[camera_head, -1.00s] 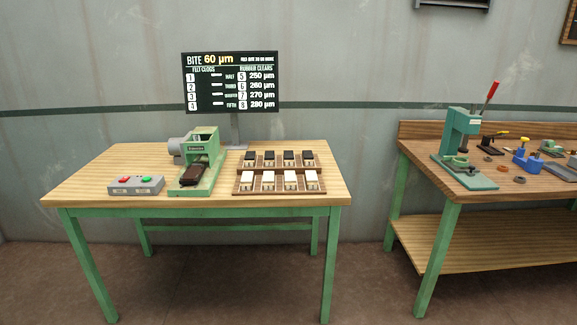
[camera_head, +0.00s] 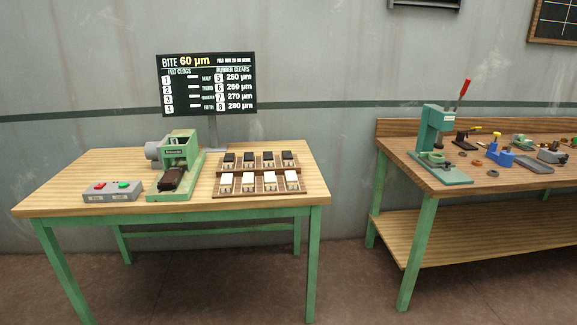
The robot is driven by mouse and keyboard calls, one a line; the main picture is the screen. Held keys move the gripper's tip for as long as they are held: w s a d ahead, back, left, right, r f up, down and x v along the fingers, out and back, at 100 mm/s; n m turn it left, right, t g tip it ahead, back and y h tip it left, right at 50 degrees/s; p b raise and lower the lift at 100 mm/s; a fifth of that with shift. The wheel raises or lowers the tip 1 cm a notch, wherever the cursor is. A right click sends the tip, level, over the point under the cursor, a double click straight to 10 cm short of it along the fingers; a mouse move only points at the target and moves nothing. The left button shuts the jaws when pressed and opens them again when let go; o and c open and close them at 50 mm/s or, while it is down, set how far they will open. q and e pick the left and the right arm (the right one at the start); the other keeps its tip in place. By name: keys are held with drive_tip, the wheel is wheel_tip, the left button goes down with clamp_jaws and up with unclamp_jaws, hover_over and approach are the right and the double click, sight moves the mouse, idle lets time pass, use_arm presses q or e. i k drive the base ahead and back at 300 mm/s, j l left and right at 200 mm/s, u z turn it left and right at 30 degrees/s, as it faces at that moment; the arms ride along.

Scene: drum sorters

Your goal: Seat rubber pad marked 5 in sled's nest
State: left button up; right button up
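A green machine (camera_head: 180,150) with a grey drum-like part on its left side stands on the wooden table (camera_head: 70,191). A dark brown block (camera_head: 171,178) sits low at its front; I cannot make out a sled or nest there. Right of it, a brown stepped rack (camera_head: 246,191) holds a back row of black pads (camera_head: 267,158) and a front row of cream pads (camera_head: 248,181). Pad numbers are too small to read, so I cannot tell which is marked 5. Neither of my grippers is in view.
A dark sign (camera_head: 207,84) behind the table lists felt 1 to 4, rubber 5 to 8. A grey box (camera_head: 112,191) with red and green buttons sits at the table's left. A second bench (camera_head: 400,160) at right carries a green press (camera_head: 434,145) and small tools.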

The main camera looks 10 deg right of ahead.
sight(287, 156)
drive_tip(key=i+j, duration=0.2)
drive_tip(key=i, duration=0.25)
drive_tip(key=i+j+z, duration=0.1)
drive_tip(key=i, duration=0.35)
drive_tip(key=i+j, duration=0.3)
drive_tip(key=i, duration=0.15)
drive_tip(key=z, duration=0.05)
